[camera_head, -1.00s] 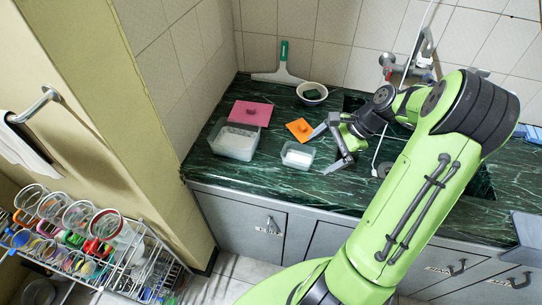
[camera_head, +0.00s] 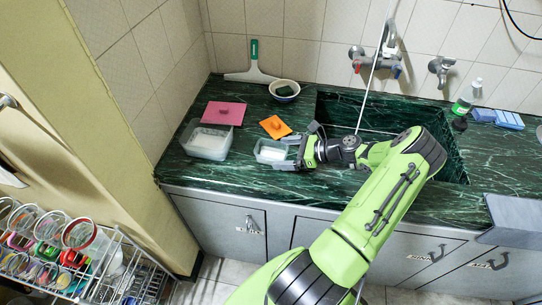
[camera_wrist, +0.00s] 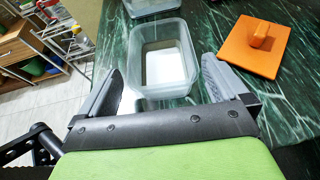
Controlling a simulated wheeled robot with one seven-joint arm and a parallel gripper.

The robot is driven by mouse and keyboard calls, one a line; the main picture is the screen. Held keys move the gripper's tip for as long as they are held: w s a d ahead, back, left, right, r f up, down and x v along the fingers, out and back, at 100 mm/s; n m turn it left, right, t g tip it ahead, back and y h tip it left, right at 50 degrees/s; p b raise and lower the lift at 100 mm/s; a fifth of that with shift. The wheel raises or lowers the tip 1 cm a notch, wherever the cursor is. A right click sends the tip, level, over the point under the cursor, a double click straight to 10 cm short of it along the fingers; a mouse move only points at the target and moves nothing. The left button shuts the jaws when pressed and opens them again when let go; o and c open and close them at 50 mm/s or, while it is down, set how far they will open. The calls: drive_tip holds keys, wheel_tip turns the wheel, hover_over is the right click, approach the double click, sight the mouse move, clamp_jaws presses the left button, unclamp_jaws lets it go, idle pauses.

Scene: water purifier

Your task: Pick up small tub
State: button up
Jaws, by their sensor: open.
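The small tub (camera_head: 268,152), clear with a white bottom, stands upright on the green marble counter. It fills the middle of the wrist view (camera_wrist: 163,58). My gripper (camera_head: 298,147) is open at the tub's right side in the head view. In the wrist view its two fingers (camera_wrist: 163,76) stand left and right of the tub's near part, with nothing gripped. I cannot tell whether either finger touches the tub. An orange lid (camera_head: 275,127) with a knob lies just behind the tub, and in the wrist view it lies to the right (camera_wrist: 253,46).
A larger clear tub (camera_head: 208,141) stands close on the left, with a pink lid (camera_head: 223,113) behind it. A bowl (camera_head: 284,90) and a squeegee (camera_head: 253,66) are at the back. The sink (camera_head: 360,112) opens to the right. The counter's front edge is close.

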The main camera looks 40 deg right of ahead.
sight(259, 153)
drive_tip(key=b+x, duration=0.1)
drive_tip(key=x, duration=0.4)
drive_tip(key=shift+w+d+f, duration=0.1)
drive_tip(key=shift+w, duration=0.1)
drive_tip(key=c, duration=1.1)
drive_tip(key=shift+r+p, duration=1.35)
drive_tip(key=shift+r, duration=3.75)
